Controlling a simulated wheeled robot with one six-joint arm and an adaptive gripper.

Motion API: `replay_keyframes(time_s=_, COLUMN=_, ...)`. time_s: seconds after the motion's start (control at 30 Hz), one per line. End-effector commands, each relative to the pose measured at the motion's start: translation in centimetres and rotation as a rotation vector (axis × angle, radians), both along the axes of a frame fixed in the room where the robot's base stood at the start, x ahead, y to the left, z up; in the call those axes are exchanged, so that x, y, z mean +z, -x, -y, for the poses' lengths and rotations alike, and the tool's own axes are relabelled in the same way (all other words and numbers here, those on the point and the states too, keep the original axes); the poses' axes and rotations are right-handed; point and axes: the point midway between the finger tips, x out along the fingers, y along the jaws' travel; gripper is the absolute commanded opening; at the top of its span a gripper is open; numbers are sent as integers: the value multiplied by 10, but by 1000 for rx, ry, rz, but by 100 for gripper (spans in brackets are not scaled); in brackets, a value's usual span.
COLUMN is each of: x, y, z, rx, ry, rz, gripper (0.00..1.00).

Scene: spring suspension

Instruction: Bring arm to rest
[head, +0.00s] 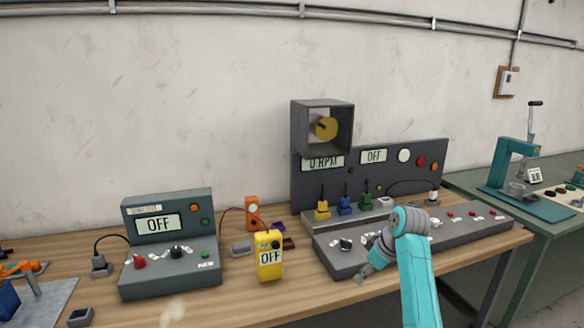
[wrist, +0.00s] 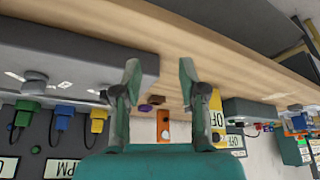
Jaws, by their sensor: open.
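My arm, teal with grey joints, reaches in from the lower right of the head view. My gripper (head: 364,274) is over the front edge of the grey control console (head: 335,262), near its left end. That view is upside down. I cannot tell whether the fingers touch the console.
A yellow meter (head: 269,262) reading OFF stands left of my gripper. A grey power unit (head: 170,262) is farther left. Yellow, blue and green plugs (head: 345,204) stand behind the console, below a boxed fan (head: 323,128). A green bench (head: 545,225) with a teal press (head: 510,160) is at right.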

Motion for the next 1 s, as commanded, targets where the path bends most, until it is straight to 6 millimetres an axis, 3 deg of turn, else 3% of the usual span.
replay_keyframes(time_s=0.27, x=-71, y=19, z=-6, rx=-82, ry=-13, rz=37, gripper=42)
replay_keyframes(time_s=0.47, x=-140, y=50, z=-11, rx=-173, ry=-28, rz=88, gripper=42)
replay_keyframes(time_s=0.7, x=-211, y=102, z=-16, rx=-283, ry=-45, rz=160, gripper=42)
replay_keyframes(time_s=1.0, x=-275, y=185, z=-20, rx=-406, ry=-69, rz=253, gripper=42)
